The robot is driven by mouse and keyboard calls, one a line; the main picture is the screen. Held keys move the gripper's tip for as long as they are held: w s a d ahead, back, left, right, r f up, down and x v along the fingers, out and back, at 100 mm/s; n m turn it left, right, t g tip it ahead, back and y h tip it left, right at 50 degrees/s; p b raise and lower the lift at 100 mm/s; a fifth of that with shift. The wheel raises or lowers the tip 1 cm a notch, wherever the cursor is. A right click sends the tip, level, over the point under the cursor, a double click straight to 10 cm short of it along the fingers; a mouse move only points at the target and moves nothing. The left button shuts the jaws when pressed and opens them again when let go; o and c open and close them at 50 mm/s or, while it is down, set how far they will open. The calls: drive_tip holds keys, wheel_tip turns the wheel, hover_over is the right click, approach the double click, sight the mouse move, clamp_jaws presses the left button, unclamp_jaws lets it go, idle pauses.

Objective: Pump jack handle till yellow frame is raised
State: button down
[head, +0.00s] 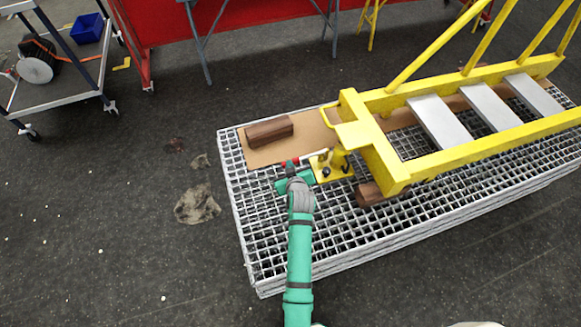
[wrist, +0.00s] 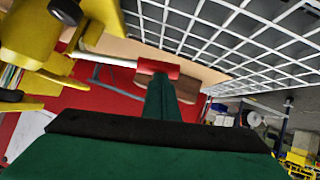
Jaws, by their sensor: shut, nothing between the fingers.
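The yellow frame (head: 385,165), a ladder-like boom with grey plates, lies across the grating with its near end above the yellow jack (head: 334,167). The jack also shows at the left of the wrist view (wrist: 35,35). A pale handle rod runs left from the jack to a red grip (head: 290,161), which shows in the wrist view too (wrist: 158,68). My gripper (head: 289,168) is at the grip end of the handle. Its fingers (wrist: 161,88) are together and overlap the red grip in the wrist view, apparently touching it. I cannot tell whether the frame touches the jack top.
A metal grating platform (head: 262,270) carries a brown board (head: 258,158) and wooden blocks (head: 269,130), one beneath the frame (head: 369,195). A wheeled cart (head: 65,95) stands at the far left.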

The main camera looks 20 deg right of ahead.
drive_tip(key=w+r+v, duration=0.1)
drive_tip(key=r+v, duration=0.1)
drive_tip(key=v, duration=1)
drive_tip(key=shift+r, duration=0.45)
drive_tip(key=shift+w+a, duration=0.1)
drive_tip(key=shift+a, duration=0.05)
drive_tip(key=d+r+m+y, duration=0.4)
drive_tip(key=d+r, duration=0.4)
drive_tip(key=d, duration=0.1)
drive_tip(key=shift+r+y, duration=0.4)
